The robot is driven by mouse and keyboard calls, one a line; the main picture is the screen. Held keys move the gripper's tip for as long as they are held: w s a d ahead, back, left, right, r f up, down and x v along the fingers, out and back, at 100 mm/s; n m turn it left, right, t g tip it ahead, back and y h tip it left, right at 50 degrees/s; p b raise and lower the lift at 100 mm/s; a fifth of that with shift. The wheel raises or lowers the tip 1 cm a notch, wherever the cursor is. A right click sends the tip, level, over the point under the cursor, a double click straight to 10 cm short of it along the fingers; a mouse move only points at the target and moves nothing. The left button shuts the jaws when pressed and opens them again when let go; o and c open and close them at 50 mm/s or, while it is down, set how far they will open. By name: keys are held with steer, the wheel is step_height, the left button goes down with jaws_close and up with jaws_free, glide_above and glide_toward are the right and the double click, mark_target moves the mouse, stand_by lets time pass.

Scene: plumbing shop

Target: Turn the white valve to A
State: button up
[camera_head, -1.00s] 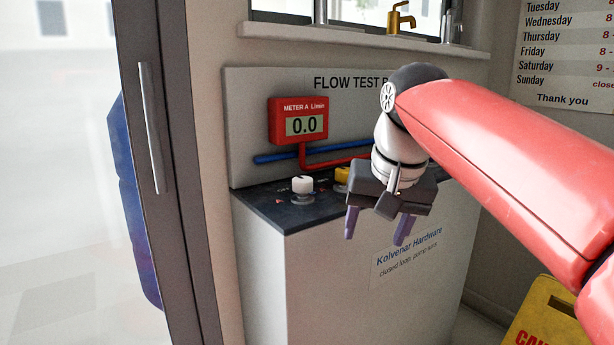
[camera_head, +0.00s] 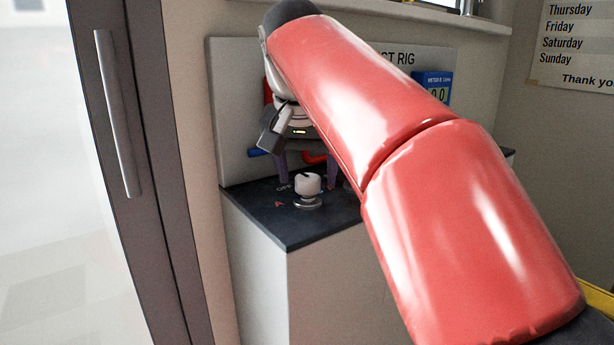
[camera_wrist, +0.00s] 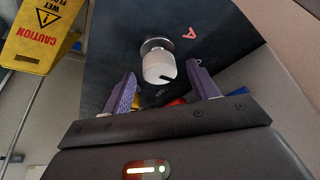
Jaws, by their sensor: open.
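The white valve (camera_head: 308,184) is a round knob on a metal base on the dark counter top (camera_head: 300,230); it also shows in the wrist view (camera_wrist: 157,66). A dark mark on the knob shows on its gripper-facing side in the wrist view, away from the red letter A (camera_wrist: 190,33). My gripper (camera_head: 306,180) is open behind the knob in the head view. In the wrist view its purple fingertips (camera_wrist: 163,72) flank the knob; contact is not clear.
The blue meter (camera_head: 432,80) is on the back panel, its reading partly hidden. The red meter is almost wholly behind my arm. Blue and red pipes run low behind my gripper. A yellow caution sign (camera_wrist: 40,35) stands on the floor. A glass door (camera_head: 120,110) is at left.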

steer(key=shift+w+f, duration=0.15)
steer(key=shift+f, duration=0.15)
steer(key=c, duration=1)
